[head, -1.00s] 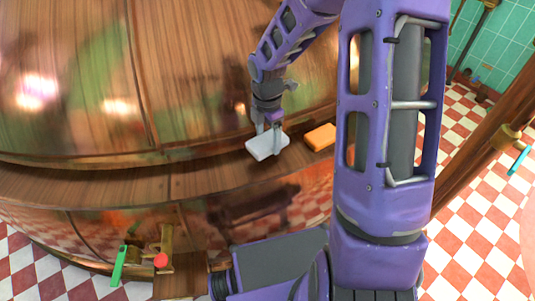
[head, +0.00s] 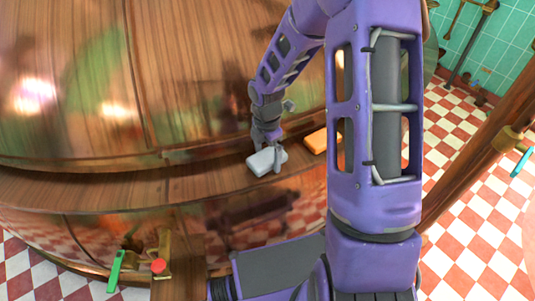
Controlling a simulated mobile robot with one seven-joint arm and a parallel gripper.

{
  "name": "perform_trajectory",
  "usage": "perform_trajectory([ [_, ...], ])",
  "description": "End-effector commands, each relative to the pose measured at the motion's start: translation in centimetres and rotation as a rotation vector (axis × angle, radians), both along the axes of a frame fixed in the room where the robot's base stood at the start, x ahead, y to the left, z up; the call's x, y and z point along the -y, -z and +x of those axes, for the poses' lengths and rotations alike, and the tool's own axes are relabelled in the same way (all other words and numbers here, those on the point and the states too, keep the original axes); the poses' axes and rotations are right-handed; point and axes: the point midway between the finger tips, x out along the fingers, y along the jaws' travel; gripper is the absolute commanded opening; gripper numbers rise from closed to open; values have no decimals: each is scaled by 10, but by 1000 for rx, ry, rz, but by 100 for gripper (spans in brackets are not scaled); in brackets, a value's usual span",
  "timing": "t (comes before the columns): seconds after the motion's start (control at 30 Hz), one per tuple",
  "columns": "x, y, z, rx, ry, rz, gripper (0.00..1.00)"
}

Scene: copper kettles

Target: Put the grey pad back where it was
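The grey pad (head: 262,163) is a small light block at the wooden ledge (head: 205,181) that runs around the big copper kettle. My gripper (head: 268,157) reaches down from above, with one finger on the near right side of the pad and the other behind it. It appears shut on the pad. The pad's underside is hidden, so I cannot tell whether it touches the ledge or hangs just above it.
An orange block (head: 316,141) lies on the ledge to the right of the grey pad, partly hidden by my arm. The ledge to the left is clear. Below stands a tap with a green handle (head: 116,270) and a red knob (head: 158,266).

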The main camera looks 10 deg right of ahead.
Motion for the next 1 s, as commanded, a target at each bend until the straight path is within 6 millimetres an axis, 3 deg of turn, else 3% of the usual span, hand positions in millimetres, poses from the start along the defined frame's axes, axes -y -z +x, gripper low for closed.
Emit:
perform_trajectory([
  [0.27,0,-9,1,2,1,0,100],
  [0.7,0,-96,0,4,1,-1,100],
  [1.0,-1,-121,-1,0,0,0,100],
])
